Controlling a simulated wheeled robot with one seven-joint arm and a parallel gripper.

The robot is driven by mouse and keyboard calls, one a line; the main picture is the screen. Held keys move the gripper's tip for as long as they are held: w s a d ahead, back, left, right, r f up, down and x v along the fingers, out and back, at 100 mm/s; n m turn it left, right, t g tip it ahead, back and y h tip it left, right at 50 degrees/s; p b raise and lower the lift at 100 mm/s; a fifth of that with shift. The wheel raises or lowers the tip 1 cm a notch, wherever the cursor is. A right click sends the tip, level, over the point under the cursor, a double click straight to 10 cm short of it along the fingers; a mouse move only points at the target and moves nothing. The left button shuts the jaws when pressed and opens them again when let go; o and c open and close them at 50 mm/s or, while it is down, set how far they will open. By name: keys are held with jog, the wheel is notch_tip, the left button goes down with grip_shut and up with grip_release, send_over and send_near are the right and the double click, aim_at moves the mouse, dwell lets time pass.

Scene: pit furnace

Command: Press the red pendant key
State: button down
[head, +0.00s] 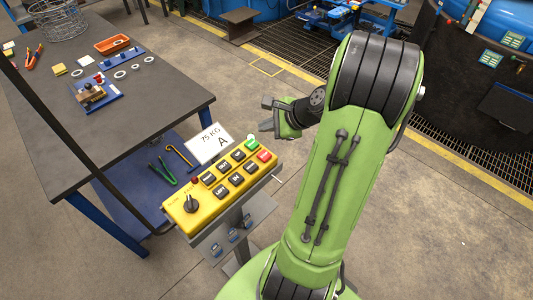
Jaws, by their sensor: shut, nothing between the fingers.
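The yellow pendant box (219,196) stands on a post left of my green arm. Its red key (264,156) is at the right end of the panel, below a green key (251,144). Several black labelled keys (222,181) fill the middle. A black selector knob (190,204) and a small red round piece (195,181) are at the left end. My gripper (266,118) is shut and empty. In the picture it is above the red key, apart from it. Its height over the panel is hard to judge.
A white card reading "75 KG A" (209,143) stands behind the pendant. A dark workbench (120,130) with tools, an orange tray (112,44) and a wire basket (60,18) is at left. A shelf (243,222) sits below the pendant. Grey floor at right is clear.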

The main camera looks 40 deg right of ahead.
jog(key=shift+f, duration=0.1)
jog(key=b, duration=0.8)
send_over(267, 156)
notch_tip(267, 156, down, 8)
jog(key=shift+a, duration=0.15)
jog(key=shift+f+b, duration=0.3)
jog(key=shift+f, duration=0.05)
dwell(1.0)
jog(key=shift+f, duration=0.4)
jog(key=shift+f+b, duration=0.35)
jog(key=shift+f, duration=0.1)
dwell(0.5)
jog(key=shift+r+p, duration=0.9)
jog(key=shift+p, duration=0.1)
